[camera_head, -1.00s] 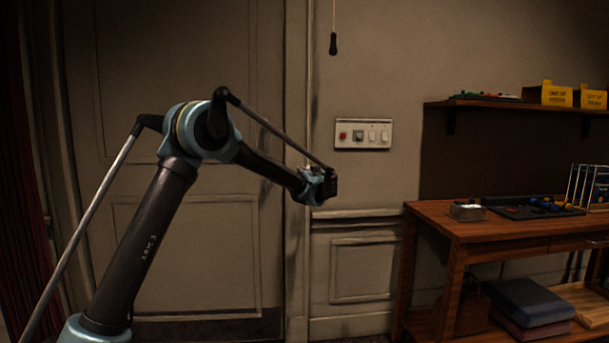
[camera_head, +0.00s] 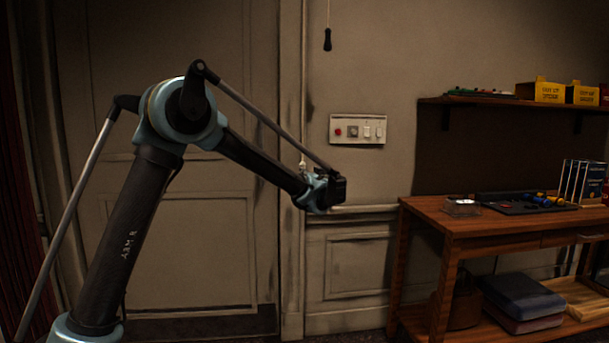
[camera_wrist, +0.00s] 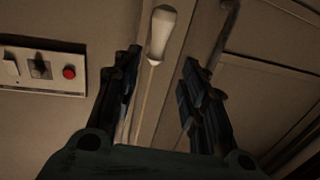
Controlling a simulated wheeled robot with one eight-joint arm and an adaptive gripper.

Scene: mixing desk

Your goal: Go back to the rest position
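My gripper (camera_head: 325,190) is at the end of my arm, in front of the wall beside the door frame in the head view. In the wrist view the two dark fingers of my gripper (camera_wrist: 161,60) stand wide apart with nothing gripped. A white pull handle (camera_wrist: 161,33) on a thin cord shows beyond the fingertips, in line with the gap between them. I cannot tell how far off it is. In the head view the white handle (camera_head: 302,166) shows small, just left of and above the gripper.
A switch panel (camera_head: 357,130) with a red button is on the wall above right of my gripper. A dark pull handle (camera_head: 327,40) hangs higher up. A wooden workbench (camera_head: 425,207) stands to the right, under a shelf (camera_head: 480,101). A panelled door (camera_head: 215,230) is behind my arm.

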